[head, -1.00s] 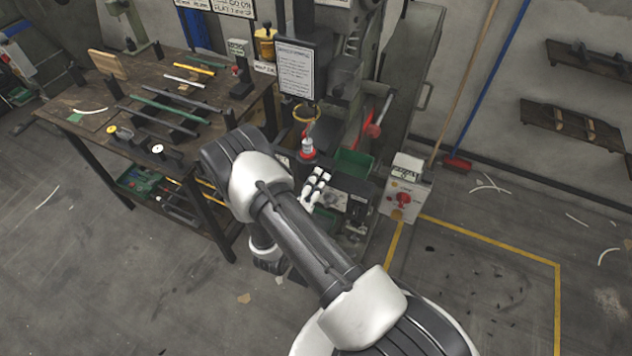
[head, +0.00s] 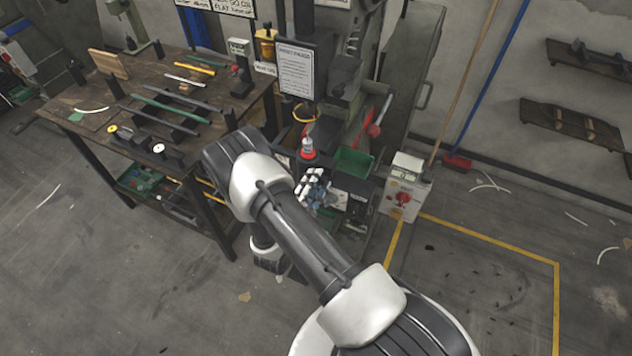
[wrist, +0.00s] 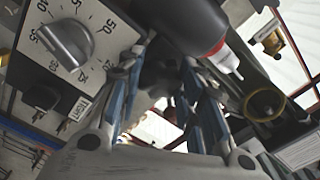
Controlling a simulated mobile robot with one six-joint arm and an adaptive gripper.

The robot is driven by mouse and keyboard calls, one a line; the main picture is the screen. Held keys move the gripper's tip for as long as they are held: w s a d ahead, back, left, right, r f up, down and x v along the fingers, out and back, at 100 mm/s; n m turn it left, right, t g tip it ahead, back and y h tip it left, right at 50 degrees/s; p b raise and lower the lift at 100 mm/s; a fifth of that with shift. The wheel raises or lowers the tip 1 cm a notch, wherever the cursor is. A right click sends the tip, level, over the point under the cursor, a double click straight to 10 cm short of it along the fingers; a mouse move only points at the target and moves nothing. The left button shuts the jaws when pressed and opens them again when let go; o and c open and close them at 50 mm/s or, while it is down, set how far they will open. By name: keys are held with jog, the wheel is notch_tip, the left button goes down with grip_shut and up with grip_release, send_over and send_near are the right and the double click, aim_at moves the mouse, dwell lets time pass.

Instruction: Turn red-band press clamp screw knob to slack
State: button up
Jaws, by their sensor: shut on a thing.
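My gripper (head: 313,188) is at the front of the press (head: 345,90), beside its small control boxes. In the wrist view the blue-padded fingers of my gripper (wrist: 163,68) stand on either side of a dark part, the clamp screw knob (wrist: 160,78), and are shut on it. The knob is mostly hidden by the fingers and in shadow, so its turn angle cannot be read. No red band on the press can be made out clearly.
A dark bottle with a red collar and white nozzle (wrist: 195,28) is close to the fingers; a numbered dial plate with a grey knob (wrist: 68,44) is left. A workbench with rods (head: 165,105) stands left, a switch box (head: 403,188) right.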

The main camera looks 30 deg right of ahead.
jog(key=shift+n, duration=0.7)
jog(key=o, duration=1.1)
jog(key=shift+a, duration=0.1)
jog(key=v, duration=1.2)
